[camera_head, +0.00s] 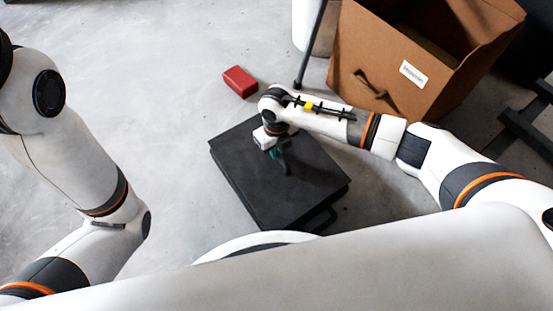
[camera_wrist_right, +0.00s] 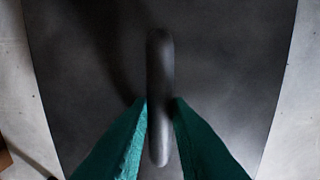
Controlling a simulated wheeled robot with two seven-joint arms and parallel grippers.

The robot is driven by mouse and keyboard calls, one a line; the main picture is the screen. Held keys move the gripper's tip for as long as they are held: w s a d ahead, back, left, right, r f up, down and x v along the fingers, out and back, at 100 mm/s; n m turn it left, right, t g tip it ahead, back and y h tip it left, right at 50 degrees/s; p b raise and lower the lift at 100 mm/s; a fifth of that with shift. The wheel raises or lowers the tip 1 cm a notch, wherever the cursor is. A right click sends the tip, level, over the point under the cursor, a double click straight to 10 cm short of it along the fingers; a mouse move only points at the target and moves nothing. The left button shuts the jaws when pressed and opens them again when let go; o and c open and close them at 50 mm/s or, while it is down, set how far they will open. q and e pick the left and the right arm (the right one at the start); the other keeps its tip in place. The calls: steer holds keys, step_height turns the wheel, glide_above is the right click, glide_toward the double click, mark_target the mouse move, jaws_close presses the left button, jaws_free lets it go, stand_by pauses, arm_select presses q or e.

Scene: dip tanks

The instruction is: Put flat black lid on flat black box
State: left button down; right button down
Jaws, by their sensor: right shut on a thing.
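The flat black lid (camera_head: 245,165) lies over the flat black box (camera_head: 337,204), nearly in line with it. I cannot tell whether the lid rests on the box or is held slightly above it. My right gripper (camera_head: 280,154) is over the lid's upper part, shut on its upright handle. In the right wrist view, the green fingertips (camera_wrist_right: 161,112) are on both sides of the dark handle (camera_wrist_right: 160,65), and the lid fills most of the picture. The lid hides the inside of the box. My left arm shows at the left, but its gripper is out of view.
A red box (camera_head: 240,82) lies on the grey floor beyond the black box. A large open brown box (camera_head: 385,70) with a white label stands at the upper right, close to my right forearm. The floor left of the black box is clear.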

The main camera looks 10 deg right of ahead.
step_height(320, 180, down, 4)
steer(key=b, duration=0.2)
steer(key=shift+b, duration=0.35)
steer(key=shift+r, duration=0.15)
steer(key=c, duration=1.3)
jaws_free()
steer(key=shift+c, duration=0.2)
